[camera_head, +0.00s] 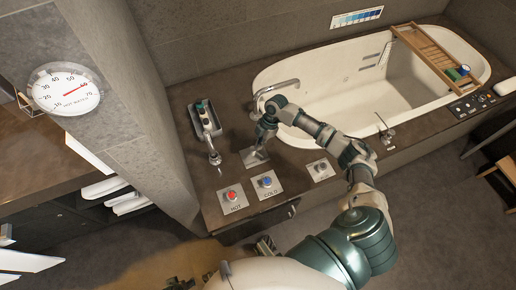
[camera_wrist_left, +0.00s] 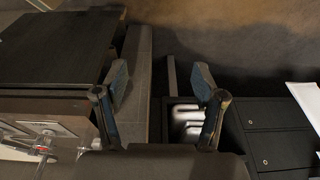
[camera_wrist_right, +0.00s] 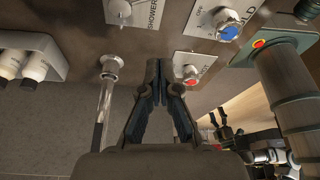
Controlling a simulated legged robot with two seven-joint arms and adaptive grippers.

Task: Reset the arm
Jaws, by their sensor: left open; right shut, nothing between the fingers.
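My right arm (camera_head: 355,160) reaches over the dark tub-side counter. The red HOT knob (camera_wrist_right: 191,72) shows just right of the fingertips there, and the blue COLD knob (camera_wrist_right: 228,32) is further up right. My left gripper (camera_wrist_left: 160,75) is open and empty in the left wrist view. Whether it touches anything is unclear.
A white bathtub (camera_head: 300,80) with a wooden caddy (camera_head: 435,55) lies behind. A chrome faucet (camera_head: 213,155) and a bottle tray (camera_head: 205,118) stand left of the shower plate. A round gauge (camera_head: 66,89) hangs on the pillar. Dark cabinets (camera_wrist_left: 265,130) lie below my left gripper.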

